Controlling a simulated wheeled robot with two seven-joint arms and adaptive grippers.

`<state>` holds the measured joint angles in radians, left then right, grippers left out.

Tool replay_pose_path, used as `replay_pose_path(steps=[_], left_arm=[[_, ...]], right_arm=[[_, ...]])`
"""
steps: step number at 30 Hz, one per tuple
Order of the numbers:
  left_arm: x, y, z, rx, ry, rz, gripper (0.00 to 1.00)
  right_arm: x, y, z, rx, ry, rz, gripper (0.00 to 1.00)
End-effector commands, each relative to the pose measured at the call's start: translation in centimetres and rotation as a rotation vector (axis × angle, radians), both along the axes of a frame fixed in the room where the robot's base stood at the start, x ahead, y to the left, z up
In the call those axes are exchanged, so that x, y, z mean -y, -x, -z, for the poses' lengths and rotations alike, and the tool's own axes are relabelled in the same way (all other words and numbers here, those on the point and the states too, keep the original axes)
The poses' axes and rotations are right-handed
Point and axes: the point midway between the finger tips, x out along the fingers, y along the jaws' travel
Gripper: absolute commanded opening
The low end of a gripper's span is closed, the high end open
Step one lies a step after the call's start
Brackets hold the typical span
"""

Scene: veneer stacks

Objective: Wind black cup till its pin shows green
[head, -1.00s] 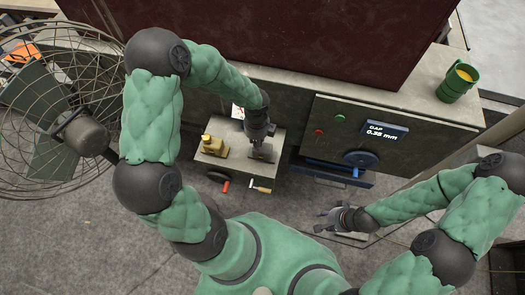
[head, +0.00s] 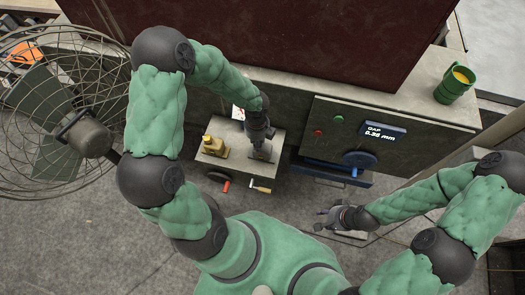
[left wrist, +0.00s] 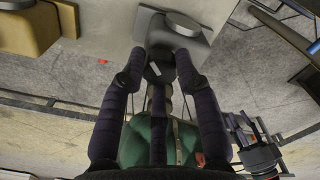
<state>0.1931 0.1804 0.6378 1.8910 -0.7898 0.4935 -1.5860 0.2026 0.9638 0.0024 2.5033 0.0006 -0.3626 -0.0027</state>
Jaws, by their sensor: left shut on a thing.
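My left gripper (left wrist: 158,75) has its two dark fingers closed on the black cup (left wrist: 157,71), a small dark round piece with a pale mark on its face. The cup sits at the edge of a dark grey block with a round top (left wrist: 183,25). In the head view my left gripper (head: 261,138) points down at this grey block (head: 262,153) on the small table, and hides the cup. No green pin shows in either view. My right gripper (head: 322,222) is low in front of the cabinet, empty, its fingers apart.
A brass-coloured block (head: 212,146) stands left on the table (head: 238,168). A red-handled lever (head: 226,184) and a wooden-handled piece (head: 260,189) are at its front. A cabinet display (head: 384,133) reads a gap in mm. A fan (head: 88,135) stands left; a green mug (head: 454,84) sits right.

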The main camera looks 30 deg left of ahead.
Motion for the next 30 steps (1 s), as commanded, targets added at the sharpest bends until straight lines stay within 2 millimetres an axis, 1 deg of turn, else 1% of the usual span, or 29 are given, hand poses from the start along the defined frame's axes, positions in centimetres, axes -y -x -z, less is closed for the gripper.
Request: replay_pose_path(steps=[14,30], left_arm=[[0.1,0.2,0.1,-0.005,0.001,0.012,0.09],[0.1,0.2,0.1,-0.004,0.001,0.097,0.09]], right_arm=[[0.0,0.0,-0.1,0.0,0.0,0.0,0.4],[0.0,0.0,-1.1,0.0,0.0,0.0,0.4]])
